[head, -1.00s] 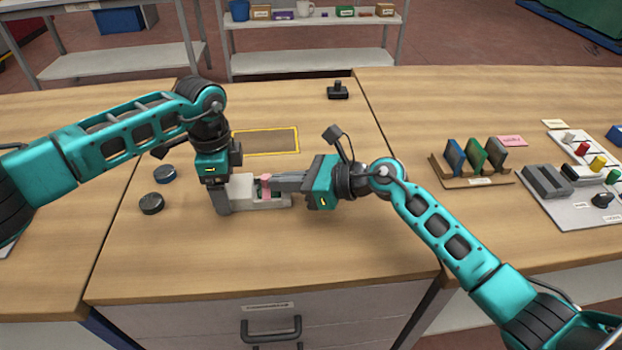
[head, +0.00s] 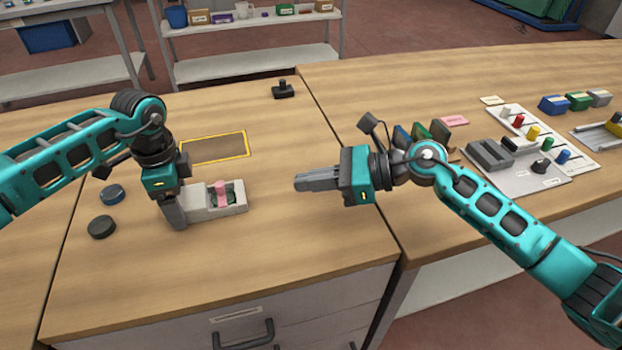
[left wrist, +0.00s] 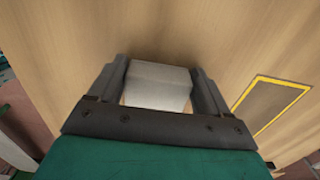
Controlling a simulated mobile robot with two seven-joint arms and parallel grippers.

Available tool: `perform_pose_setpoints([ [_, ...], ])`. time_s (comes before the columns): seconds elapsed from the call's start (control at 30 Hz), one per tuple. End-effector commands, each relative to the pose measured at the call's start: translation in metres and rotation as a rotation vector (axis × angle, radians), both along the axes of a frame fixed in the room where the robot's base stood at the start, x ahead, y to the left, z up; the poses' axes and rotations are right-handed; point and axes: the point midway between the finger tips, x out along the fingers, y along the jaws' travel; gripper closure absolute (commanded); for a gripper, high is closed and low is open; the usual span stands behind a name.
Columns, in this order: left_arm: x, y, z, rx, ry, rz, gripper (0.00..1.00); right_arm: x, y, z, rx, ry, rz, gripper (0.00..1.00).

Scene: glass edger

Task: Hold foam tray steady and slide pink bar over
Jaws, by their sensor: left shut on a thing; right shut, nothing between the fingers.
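The light grey foam tray (head: 236,208) sits on the wooden table, left of centre in the head view. My left gripper (head: 174,216) is shut on the tray's left end; the left wrist view shows the pale tray block (left wrist: 158,84) between its fingers. The pink bar (head: 221,193) stands in the tray's dark recess at the right part of the tray. My right gripper (head: 298,183) is shut and empty, above the table to the right of the tray and apart from it. The left wrist view does not show the pink bar.
A yellow-outlined rectangle (head: 215,147) lies behind the tray. Two dark round pucks (head: 107,210) are at its left. A small black object (head: 283,89) stands at the back. Small panels and a knob board (head: 520,170) are on the right table. The table front is clear.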

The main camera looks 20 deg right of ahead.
Motion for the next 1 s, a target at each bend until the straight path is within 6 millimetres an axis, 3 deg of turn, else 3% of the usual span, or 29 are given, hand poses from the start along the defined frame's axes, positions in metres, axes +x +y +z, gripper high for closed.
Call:
perform_pose_setpoints([
  [0.3, 0.000, 0.000, 0.000, 0.000, -0.001, 0.000, 0.52, 0.000, 0.000, 0.000, 0.000, 0.000, -0.001, 1.00],
  [0.33, 0.000, 0.000, 0.000, 0.000, -0.001, 0.000, 0.19, 0.000, 0.000, 0.000, 0.000, 0.000, -0.001, 1.00],
  [0.53, 0.000, 0.000, 0.000, 0.000, -0.001, 0.000, 0.00, 0.000, 0.000, 0.000, -0.001, -0.001, -0.001, 1.00],
  [0.83, 0.001, 0.000, 0.004, 0.000, -0.001, 0.001, 0.00, 0.000, 0.000, 0.000, -0.001, -0.001, -0.001, 1.00],
  [1.0, 0.001, 0.000, 0.028, -0.001, -0.004, 0.000, 0.00, 0.000, 0.000, 0.000, -0.001, -0.001, -0.001, 1.00],
])
